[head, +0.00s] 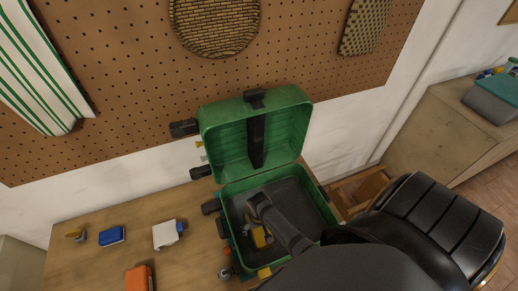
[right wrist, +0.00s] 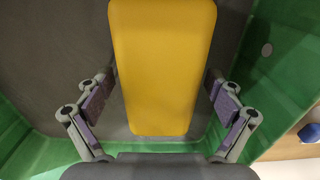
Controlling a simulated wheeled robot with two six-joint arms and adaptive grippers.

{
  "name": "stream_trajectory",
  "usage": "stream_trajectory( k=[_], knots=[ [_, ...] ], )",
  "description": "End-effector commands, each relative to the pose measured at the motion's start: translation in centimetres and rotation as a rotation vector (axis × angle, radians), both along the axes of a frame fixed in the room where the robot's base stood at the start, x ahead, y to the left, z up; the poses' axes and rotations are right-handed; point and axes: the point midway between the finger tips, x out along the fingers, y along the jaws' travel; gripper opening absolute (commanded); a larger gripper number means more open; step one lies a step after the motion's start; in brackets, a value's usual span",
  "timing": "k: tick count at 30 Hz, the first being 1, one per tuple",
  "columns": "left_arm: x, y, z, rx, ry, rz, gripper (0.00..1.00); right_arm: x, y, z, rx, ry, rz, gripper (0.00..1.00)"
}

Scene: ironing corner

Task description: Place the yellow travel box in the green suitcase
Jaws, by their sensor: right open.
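The green suitcase (head: 224,199) stands open on the wooden table, its lid (head: 286,122) raised at the back. The yellow travel box (head: 259,238) is inside the suitcase, partly hidden by my right arm and gripper in the head view. In the right wrist view the yellow travel box (right wrist: 162,65) lies over the dark suitcase floor, near the green wall (right wrist: 275,85). My right gripper (right wrist: 160,95) is open, with a finger on each side of the box and a visible gap at both sides. My left gripper is in neither view.
On the table to the left are a blue item (head: 112,235), a white item (head: 165,235) and an orange item (head: 139,279). A pegboard (head: 130,120) covers the wall behind. Bare table lies between the small items.

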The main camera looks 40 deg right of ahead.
Motion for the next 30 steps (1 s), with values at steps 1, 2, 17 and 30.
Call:
stream_trajectory(
  k=[1,2,17,30],
  knots=[
    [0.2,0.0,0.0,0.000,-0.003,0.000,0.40,0.0,0.0,0.0,0.000,0.000,0.000,0.93],
    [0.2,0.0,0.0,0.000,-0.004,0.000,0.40,0.0,0.0,0.0,0.000,0.000,0.000,0.93],
    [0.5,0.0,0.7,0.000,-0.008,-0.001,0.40,0.1,0.0,9.4,0.000,-0.004,0.000,0.93],
    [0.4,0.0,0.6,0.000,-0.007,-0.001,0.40,0.0,0.0,12.4,0.000,0.001,0.000,0.93]
  ],
)
